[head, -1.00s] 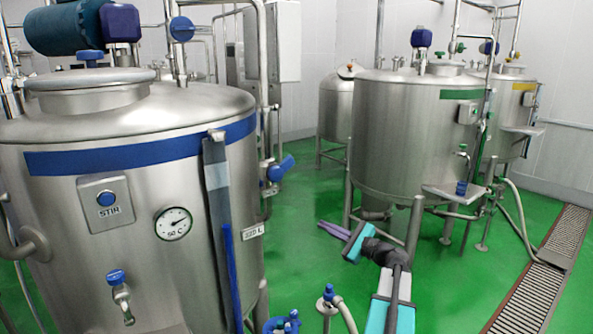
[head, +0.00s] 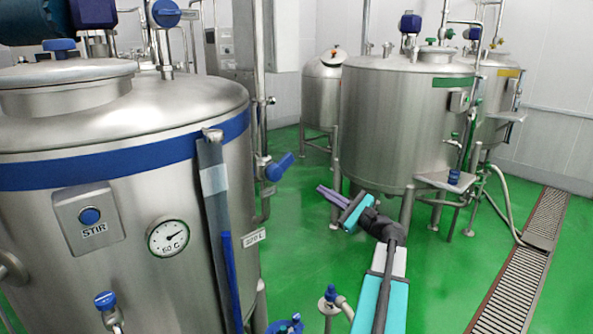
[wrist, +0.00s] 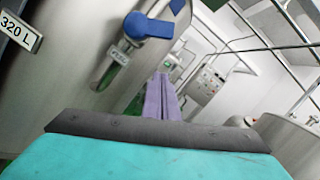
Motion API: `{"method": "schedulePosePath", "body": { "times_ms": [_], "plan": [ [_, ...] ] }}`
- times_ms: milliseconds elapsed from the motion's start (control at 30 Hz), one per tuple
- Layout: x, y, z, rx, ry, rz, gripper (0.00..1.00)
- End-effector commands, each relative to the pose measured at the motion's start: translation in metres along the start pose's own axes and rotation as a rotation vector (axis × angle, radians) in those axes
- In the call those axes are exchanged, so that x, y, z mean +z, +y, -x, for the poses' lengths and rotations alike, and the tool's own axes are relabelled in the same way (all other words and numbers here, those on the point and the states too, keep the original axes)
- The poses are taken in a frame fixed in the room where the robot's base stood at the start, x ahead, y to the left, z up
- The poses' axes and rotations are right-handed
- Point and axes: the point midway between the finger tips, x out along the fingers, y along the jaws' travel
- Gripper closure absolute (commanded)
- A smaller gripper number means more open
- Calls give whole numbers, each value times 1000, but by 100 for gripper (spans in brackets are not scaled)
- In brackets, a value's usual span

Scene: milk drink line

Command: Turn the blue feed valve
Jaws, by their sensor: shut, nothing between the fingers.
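The blue feed valve is a blue lever handle (head: 279,166) on the pipe at the right side of the large blue-banded tank (head: 120,165). In the wrist view its handle (wrist: 150,25) is at the upper middle, above a small tag whose lettering is hard to read. My gripper (head: 322,190) has purple fingers, shut and empty, to the right of and below the handle in the head view. In the wrist view my gripper (wrist: 162,90) points forward, just below and right of the handle, apart from it.
A volume plate (wrist: 20,34) is on the near tank. A green-banded tank (head: 405,135) stands behind my arm. Other blue valves (head: 330,293) are low at the front. Green floor (head: 295,235) is open between the tanks, with a drain grate (head: 515,285) at right.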

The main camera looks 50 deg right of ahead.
Motion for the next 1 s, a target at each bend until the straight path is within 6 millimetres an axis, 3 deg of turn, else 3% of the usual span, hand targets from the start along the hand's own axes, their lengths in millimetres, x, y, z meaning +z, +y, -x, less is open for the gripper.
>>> {"method": "schedulePosePath", "body": {
  "times_ms": [467,1000],
  "plan": [
    [0,-1,-9,0,0,0,100],
    [0,-3,-78,0,1,-1,100]
  ]
}}
